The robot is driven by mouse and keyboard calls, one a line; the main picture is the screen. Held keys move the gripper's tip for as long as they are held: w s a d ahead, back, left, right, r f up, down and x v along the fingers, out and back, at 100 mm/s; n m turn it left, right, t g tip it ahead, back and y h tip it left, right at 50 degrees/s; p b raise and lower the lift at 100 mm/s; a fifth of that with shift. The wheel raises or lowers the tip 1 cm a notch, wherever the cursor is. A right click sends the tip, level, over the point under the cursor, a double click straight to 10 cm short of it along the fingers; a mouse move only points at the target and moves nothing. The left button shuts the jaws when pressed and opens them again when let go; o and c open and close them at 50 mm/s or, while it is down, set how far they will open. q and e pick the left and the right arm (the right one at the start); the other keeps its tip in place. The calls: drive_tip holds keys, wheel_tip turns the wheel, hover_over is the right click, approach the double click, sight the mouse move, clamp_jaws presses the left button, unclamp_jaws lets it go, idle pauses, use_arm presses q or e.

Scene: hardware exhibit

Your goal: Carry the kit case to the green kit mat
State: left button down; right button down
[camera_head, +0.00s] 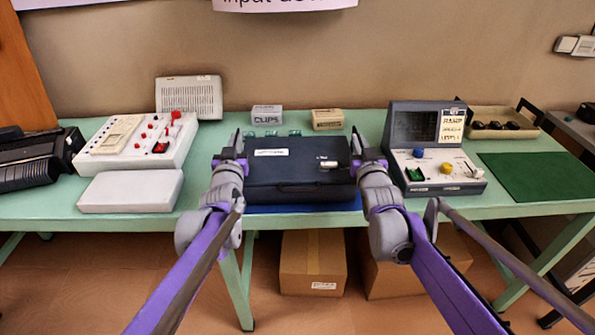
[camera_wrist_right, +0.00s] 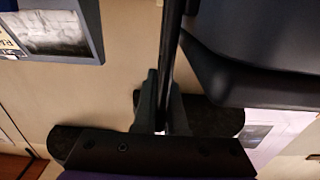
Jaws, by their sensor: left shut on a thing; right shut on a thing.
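The kit case (camera_head: 290,170) is a dark, closed case with a white label, in the middle of the head view above a blue mat (camera_head: 305,208). I cannot tell whether it rests or is slightly raised. My left gripper (camera_head: 231,152) is shut at its left side; the exact hold is hidden. My right gripper (camera_head: 357,150) is shut at its right side. In the right wrist view its fingers (camera_wrist_right: 168,115) close on a thin dark bar beside the case's dark body (camera_wrist_right: 255,50). The green kit mat (camera_head: 525,177) lies bare at the table's right end.
A grey console with knobs (camera_head: 437,172) stands between the case and the green mat. A tan tray (camera_head: 500,118) sits behind the mat. A white panel device (camera_head: 135,143) and a pale box (camera_head: 131,190) are left. Small boxes (camera_head: 327,119) stand behind the case.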

use_arm(q)
drive_tip(key=shift+r, duration=0.1)
use_arm(e)
drive_tip(key=shift+r, duration=0.1)
